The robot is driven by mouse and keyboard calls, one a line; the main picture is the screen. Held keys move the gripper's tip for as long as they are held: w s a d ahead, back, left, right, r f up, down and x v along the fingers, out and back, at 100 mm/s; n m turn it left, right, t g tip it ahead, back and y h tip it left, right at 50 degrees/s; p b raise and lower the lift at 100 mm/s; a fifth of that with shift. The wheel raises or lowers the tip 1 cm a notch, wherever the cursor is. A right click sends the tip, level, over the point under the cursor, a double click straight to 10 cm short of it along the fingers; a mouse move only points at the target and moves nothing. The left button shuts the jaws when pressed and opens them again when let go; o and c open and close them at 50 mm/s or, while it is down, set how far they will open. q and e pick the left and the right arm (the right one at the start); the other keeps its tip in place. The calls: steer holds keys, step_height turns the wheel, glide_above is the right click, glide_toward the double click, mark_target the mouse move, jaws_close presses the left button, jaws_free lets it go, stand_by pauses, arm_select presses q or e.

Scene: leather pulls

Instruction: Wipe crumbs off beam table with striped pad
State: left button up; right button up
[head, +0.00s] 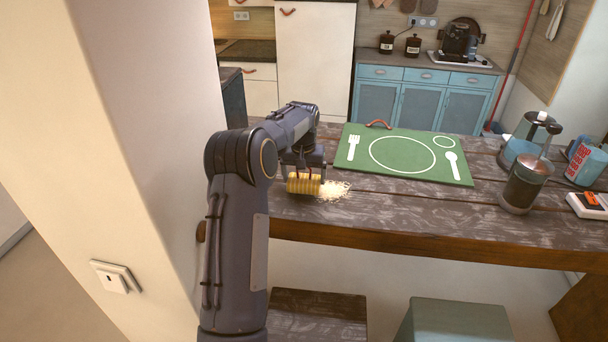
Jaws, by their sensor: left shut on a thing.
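The beam table (420,221) is a dark wooden table running across the middle of the head view. A small pile of pale crumbs (335,190) lies on it near its left end. My left gripper (305,172) is shut on the striped pad (303,183), a yellow ribbed block, and holds it at the table top. The pad is just left of the crumbs, at or touching their edge. Whether the pad presses on the table is hard to tell. My right gripper is not in view.
A green place mat (405,156) with white cutlery outlines lies behind the crumbs. A pale wall (140,120) stands close on the left. Stools (455,322) are below.

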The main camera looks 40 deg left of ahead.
arm_select(q)
steer(key=shift+f+b, duration=0.3)
steer(key=shift+f, duration=0.3)
